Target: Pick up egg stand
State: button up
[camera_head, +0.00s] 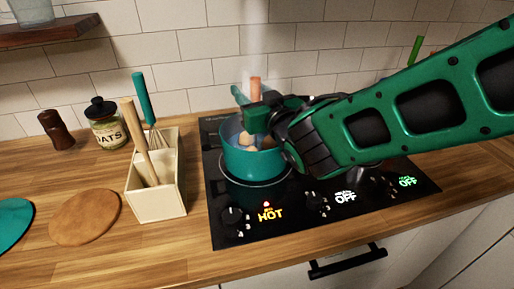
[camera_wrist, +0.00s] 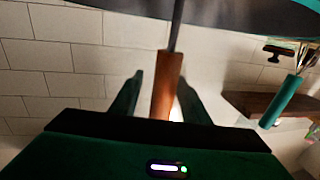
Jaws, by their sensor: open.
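The egg stand shows by its upright orange-brown handle (camera_head: 256,88) above the teal pot (camera_head: 243,163). Pale eggs (camera_head: 245,139) show inside the pot; the stand's lower part is hidden by the pot wall and my gripper. My gripper (camera_head: 250,106) is over the pot, at the handle. In the wrist view, the brown handle (camera_wrist: 166,88) with its thin metal rod lies between the two green fingers of my gripper (camera_wrist: 160,86). The jaws are open, with a gap visible on the left side of the handle.
The pot stands on a black hob (camera_head: 228,225) whose left burner reads HOT; light steam rises. A cream utensil holder (camera_head: 158,200) with a whisk and a wooden tool stands left of it. An oats jar (camera_head: 107,127) and a pepper mill (camera_head: 56,130) are farther left. Tiled wall behind.

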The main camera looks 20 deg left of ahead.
grip_shut()
jog(key=shift+r, duration=0.1)
